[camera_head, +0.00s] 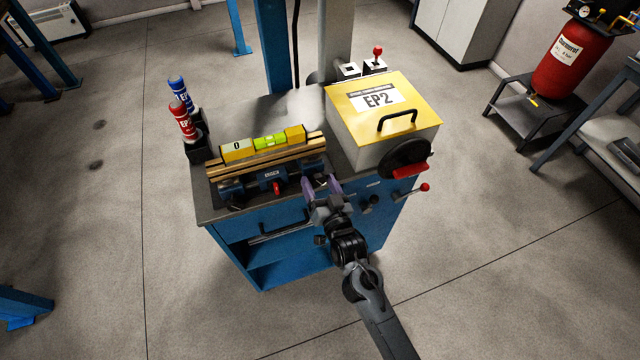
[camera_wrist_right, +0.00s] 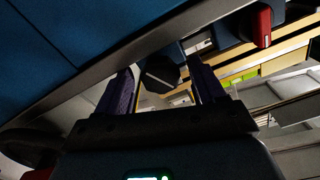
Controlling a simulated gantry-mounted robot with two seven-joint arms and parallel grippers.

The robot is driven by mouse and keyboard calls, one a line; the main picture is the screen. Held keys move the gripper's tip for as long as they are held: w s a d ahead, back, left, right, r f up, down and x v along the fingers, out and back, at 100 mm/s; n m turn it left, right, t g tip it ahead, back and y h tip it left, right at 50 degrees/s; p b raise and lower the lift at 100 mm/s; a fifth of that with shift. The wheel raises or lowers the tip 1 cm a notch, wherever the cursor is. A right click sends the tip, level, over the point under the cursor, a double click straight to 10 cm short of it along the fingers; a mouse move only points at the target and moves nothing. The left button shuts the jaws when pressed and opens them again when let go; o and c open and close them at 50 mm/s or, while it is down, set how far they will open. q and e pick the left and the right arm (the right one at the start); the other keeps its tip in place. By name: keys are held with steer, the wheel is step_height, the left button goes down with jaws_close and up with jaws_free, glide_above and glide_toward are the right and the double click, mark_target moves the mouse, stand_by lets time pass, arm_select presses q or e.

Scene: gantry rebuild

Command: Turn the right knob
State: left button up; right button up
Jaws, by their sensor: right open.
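A dark faceted knob (camera_wrist_right: 160,72) shows between my fingers in the right wrist view. I cannot tell whether the fingers touch it. My right gripper (camera_head: 322,184) is open, with its purple fingers at the front edge of the workbench, beside the right end of the blue vise (camera_head: 252,190). It also shows in the right wrist view (camera_wrist_right: 162,90). In the head view the fingers largely hide what lies between them. Another dark knob (camera_head: 371,201) shows on the bench front to the right of the gripper. My left gripper is not in view.
A red handle (camera_head: 277,188) sticks out of the vise front. A yellow level (camera_head: 264,144) lies above the vise. The EP2 box (camera_head: 362,150) with a black handwheel (camera_head: 404,158) stands at right. Two bottles (camera_head: 182,122) stand at left. The floor in front is clear.

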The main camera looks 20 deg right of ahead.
steer(key=s+p, duration=0.1)
steer(key=s, duration=0.9)
steer(key=shift+s+a, duration=0.15)
steer(key=shift+s, duration=0.25)
